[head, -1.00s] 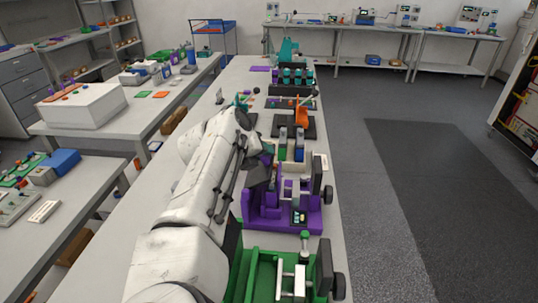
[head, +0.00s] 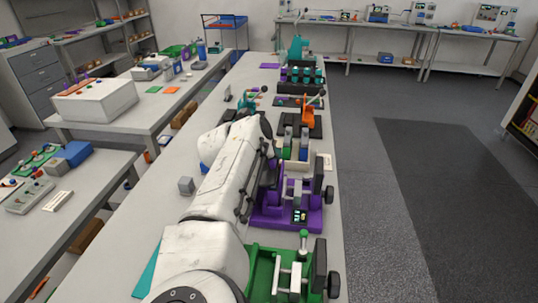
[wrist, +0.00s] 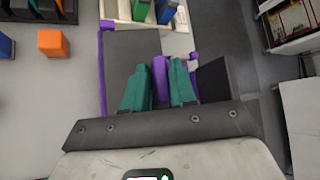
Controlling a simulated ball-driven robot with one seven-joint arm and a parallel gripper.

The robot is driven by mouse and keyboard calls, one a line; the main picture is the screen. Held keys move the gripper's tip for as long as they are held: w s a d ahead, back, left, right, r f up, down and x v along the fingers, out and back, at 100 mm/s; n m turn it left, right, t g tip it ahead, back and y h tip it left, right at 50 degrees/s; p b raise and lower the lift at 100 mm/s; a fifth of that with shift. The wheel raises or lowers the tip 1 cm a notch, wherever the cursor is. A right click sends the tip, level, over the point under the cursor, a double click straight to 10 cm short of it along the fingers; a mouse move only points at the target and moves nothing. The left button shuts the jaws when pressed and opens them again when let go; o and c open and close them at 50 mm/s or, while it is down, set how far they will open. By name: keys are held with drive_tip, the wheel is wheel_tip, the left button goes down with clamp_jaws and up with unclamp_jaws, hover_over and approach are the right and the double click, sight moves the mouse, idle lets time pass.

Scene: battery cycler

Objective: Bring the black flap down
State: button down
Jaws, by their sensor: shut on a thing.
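The purple device (head: 285,217) stands on the long bench, just right of my arm in the head view. A dark flap-like panel (wrist: 128,45) with purple edging shows in the wrist view, just beyond my fingers; its tilt is hard to judge. My gripper (wrist: 160,88) has teal fingers, shut on a purple tab (wrist: 160,74) between them. Where the tab joins the panel is hidden by the fingers. My arm hides the gripper in the head view. A second black plate (head: 319,173) stands upright at the device's right side, beside a round black knob (head: 328,194).
A green device (head: 262,270) stands nearer on the same bench. Blue and green blocks (head: 304,143) and an orange clamp (head: 303,116) stand beyond the purple device. A small grey cube (head: 186,185) lies left of my arm. The floor right of the bench is clear.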

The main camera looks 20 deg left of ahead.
drive_tip(key=shift+w+d+f, duration=0.2)
drive_tip(key=shift+d+f, duration=0.3)
drive_tip(key=shift+d, duration=0.3)
drive_tip(key=c, duration=1.1)
unclamp_jaws()
drive_tip(key=shift+d, duration=0.15)
drive_tip(key=shift+r, duration=0.1)
drive_tip(key=shift+p, duration=0.3)
drive_tip(key=s+r+p, duration=0.1)
drive_tip(key=p, duration=0.2)
drive_tip(key=shift+r, duration=0.15)
drive_tip(key=shift+s+r+p, duration=0.1)
drive_tip(key=shift+r+p, duration=0.05)
drive_tip(key=shift+p, duration=0.5)
drive_tip(key=shift+s+r+p, duration=0.2)
drive_tip(key=shift+r+p, duration=0.05)
drive_tip(key=shift+p, duration=0.55)
